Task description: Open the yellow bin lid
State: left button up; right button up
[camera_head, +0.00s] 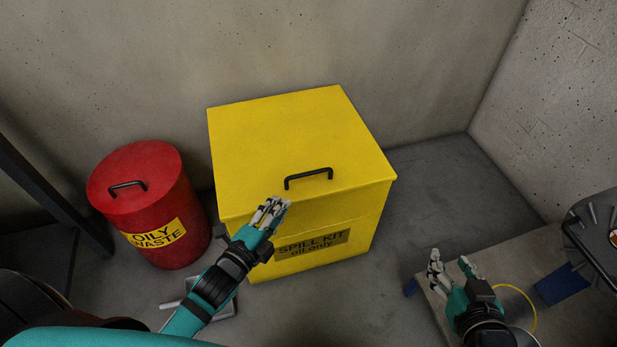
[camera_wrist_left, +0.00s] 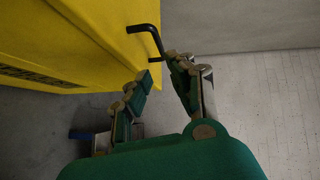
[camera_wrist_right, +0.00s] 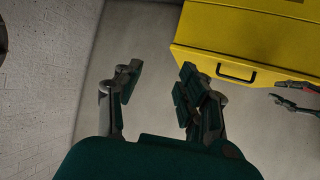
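The yellow bin (camera_head: 315,247), labelled "SPILL KIT oil only", stands against the back wall. Its lid (camera_head: 290,140) lies flat and closed, with a black handle (camera_head: 308,178) near the front edge. My left gripper (camera_head: 270,208) is just in front of and below the handle. In the left wrist view its fingers (camera_wrist_left: 165,82) are apart, with the handle (camera_wrist_left: 146,36) just beyond the tips; I cannot tell whether they touch. My right gripper (camera_head: 452,262) is low at the right, apart from the bin, open and empty. The right wrist view also shows its spread fingers (camera_wrist_right: 158,85).
A red round bin (camera_head: 148,205) labelled "OILY WASTE" stands left of the yellow bin. A grey platform (camera_head: 560,260) with a blue item (camera_head: 560,284) and a yellow cable (camera_head: 524,296) is at the right. Bare floor (camera_head: 425,190) lies right of the bin.

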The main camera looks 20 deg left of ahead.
pick_arm(q)
jog(key=b, duration=0.2)
send_near(309, 173)
jog(key=x, duration=0.3)
jog(key=shift+a+f, duration=0.1)
jog(key=shift+f, duration=0.25)
jog(key=b+x, duration=0.1)
jog(key=x, duration=0.5)
jog(key=shift+w, duration=0.1)
jog(key=shift+w+b, duration=0.3)
jog(key=shift+w, duration=0.15)
grip_shut()
pick_arm(e)
notch_tip(309, 173, up, 15)
jog(key=w+a+t+y, duration=0.2)
jog(key=t+y, duration=0.1)
jog(key=t, duration=0.6)
jog(key=shift+a+r+n+t+y, duration=0.2)
jog(key=shift+a+n+t+y, duration=0.1)
jog(key=shift+a+t, duration=0.1)
pick_arm(q)
jog(key=shift+f, duration=0.1)
